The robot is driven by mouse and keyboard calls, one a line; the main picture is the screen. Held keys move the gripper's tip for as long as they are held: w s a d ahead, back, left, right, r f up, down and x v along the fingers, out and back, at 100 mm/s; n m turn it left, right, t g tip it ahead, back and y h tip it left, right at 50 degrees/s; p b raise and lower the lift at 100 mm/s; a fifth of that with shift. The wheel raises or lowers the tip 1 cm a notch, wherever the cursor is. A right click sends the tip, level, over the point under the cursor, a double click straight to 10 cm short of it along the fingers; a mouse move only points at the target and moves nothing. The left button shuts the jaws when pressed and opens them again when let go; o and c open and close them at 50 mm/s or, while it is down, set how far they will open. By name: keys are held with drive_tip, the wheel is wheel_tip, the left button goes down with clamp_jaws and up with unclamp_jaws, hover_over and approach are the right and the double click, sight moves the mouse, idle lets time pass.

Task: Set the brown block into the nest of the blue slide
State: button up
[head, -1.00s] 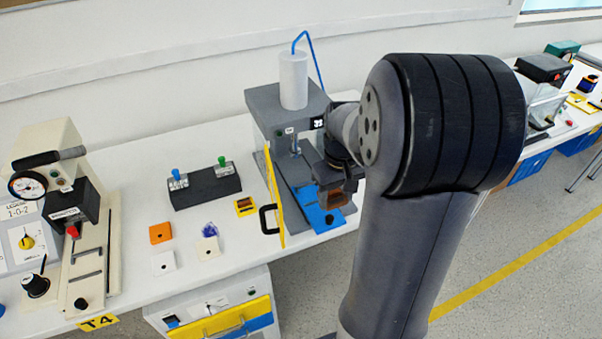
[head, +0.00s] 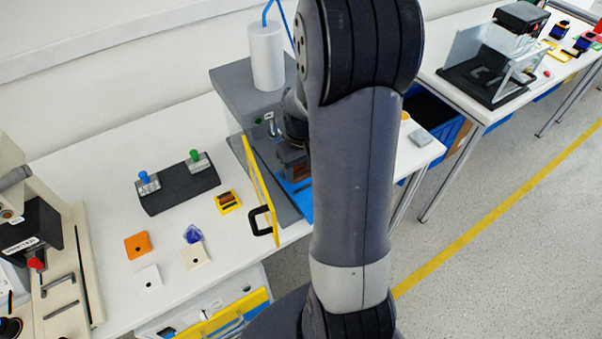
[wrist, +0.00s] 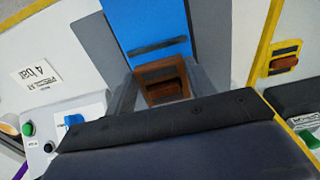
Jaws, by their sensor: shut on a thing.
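The brown block (wrist: 163,82) is between the fingers of my gripper (wrist: 160,95) in the wrist view. The gripper is shut on it. The blue slide (wrist: 150,25) lies just beyond the block, with a dark slot across it near the block. In the head view the slide (head: 302,203) shows only partly, because my arm covers much of it. The block is near the slide, under the front of the grey press. I cannot tell whether it touches the slide, and the nest is not clearly visible.
The grey press (head: 228,90) with a white cylinder (head: 267,55) stands behind the gripper. Its yellow-edged guard (head: 262,190) with a black handle stands close on the left. A yellow holder (head: 228,202) and a dark box with knobs (head: 180,187) stand further left.

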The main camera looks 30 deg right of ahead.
sight(301, 173)
drive_tip(key=shift+f, duration=1.25)
drive_tip(key=shift+f, duration=0.2)
drive_tip(key=o, duration=1.1)
drive_tip(key=shift+c, duration=0.2)
drive_tip(key=shift+r, duration=0.1)
wheel_tip(301, 173, up, 12)
drive_tip(key=shift+r, duration=0.15)
